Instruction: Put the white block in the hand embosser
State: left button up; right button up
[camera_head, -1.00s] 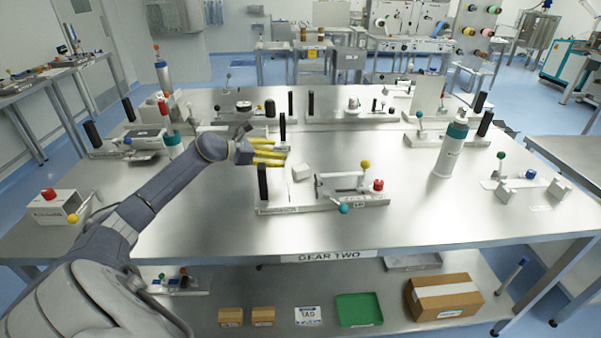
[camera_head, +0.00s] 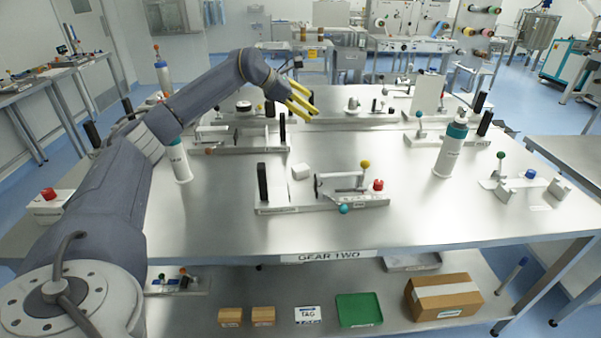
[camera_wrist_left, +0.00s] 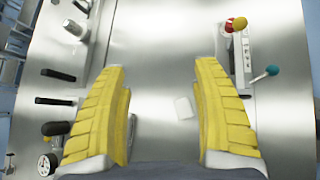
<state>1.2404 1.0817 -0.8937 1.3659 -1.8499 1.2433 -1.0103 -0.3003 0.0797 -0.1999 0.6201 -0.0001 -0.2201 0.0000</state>
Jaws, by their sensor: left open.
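The white block (camera_head: 301,172) lies on the steel table beside the left part of a white lever device (camera_head: 345,188). This device has a black post, a yellow knob, a red knob and a teal knob; I cannot tell for sure that it is the hand embosser. My left gripper (camera_head: 300,102) is open and empty, with yellow fingers, above the table and farther back than the block. In the left wrist view, the block (camera_wrist_left: 183,107) shows between the open fingers (camera_wrist_left: 165,72), apart from the device (camera_wrist_left: 240,60). My right gripper is not in view.
A white and teal bottle (camera_head: 449,150) stands at the right, another bottle (camera_head: 180,160) at the left. Other lever devices (camera_head: 235,135) stand toward the back. A small white device (camera_head: 525,187) sits at the right edge. The table's front middle is clear.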

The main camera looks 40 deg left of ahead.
aim_at(300, 167)
pick_arm(q)
jog(key=s+a+f+n+g+y, duration=0.35)
jog(key=s+a+f+g, duration=0.2)
jog(key=f, duration=0.45)
jog(key=shift+t+h, duration=0.25)
jog(key=x, duration=1.7)
jog(key=shift+s+d, duration=0.2)
jog(key=shift+d, duration=0.2)
jog(key=shift+c, duration=0.5)
jog(key=shift+r, duration=0.1)
jog(key=c, duration=1.3)
jog(key=shift+c, duration=0.2)
